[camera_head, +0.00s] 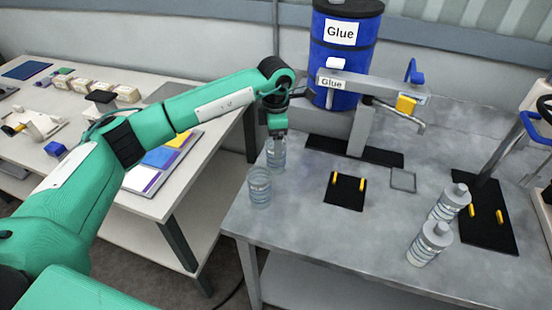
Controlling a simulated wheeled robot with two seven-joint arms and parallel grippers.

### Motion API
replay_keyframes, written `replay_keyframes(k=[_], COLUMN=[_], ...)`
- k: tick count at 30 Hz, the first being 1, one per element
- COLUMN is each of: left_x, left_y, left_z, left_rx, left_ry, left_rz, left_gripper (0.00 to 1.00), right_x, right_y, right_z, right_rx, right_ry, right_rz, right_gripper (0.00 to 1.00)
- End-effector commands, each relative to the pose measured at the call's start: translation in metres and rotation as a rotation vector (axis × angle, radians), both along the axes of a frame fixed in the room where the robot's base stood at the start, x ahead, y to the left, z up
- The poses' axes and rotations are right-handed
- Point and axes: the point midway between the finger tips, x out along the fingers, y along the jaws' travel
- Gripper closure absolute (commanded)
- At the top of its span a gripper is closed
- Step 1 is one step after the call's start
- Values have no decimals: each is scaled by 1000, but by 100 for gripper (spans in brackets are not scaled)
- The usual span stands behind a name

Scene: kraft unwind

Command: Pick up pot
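A clear ribbed pot (259,188) without a lid stands upright near the left front edge of the grey table. A second clear pot (276,157) stands just behind it, partly covered at its top by my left gripper (277,134). My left gripper points down at this rear pot's top. The fingers are too small and dark to tell whether they are open or closed on it. Two clear pots with grey-white lids, one behind (449,203) and one in front (430,243), stand at the right of the table. My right gripper is not in view.
A blue Glue barrel (344,60) and its dispenser with a tap (408,115) stand at the back. A black pad with yellow pegs (346,191) lies mid-table; another black plate (487,223) is at right. A white side table (215,143) stands left, across a gap.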

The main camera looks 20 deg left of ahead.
Motion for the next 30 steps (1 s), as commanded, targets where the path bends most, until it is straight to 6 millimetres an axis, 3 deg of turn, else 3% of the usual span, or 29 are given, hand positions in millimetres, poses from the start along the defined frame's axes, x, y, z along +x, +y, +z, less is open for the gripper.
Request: replay_keyframes(k=[1, 6, 15, 25, 30], left_x=[-1, -1, 0, 0, 0], left_y=[-1, -1, -1, -1, -1], left_z=[-4, -27, -33, -33, -33], left_rx=[1, 0, 0, 0, -1], left_ry=[5, 2, 0, 0, 0], left_rz=[0, 0, 0, 0, -1], left_gripper=[24, 24, 24, 87, 88], right_x=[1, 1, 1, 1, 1], right_y=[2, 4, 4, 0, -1], right_z=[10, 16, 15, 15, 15], right_rx=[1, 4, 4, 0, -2], right_ry=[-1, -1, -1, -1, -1], right_rz=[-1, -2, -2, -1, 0], right_gripper=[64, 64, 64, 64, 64])
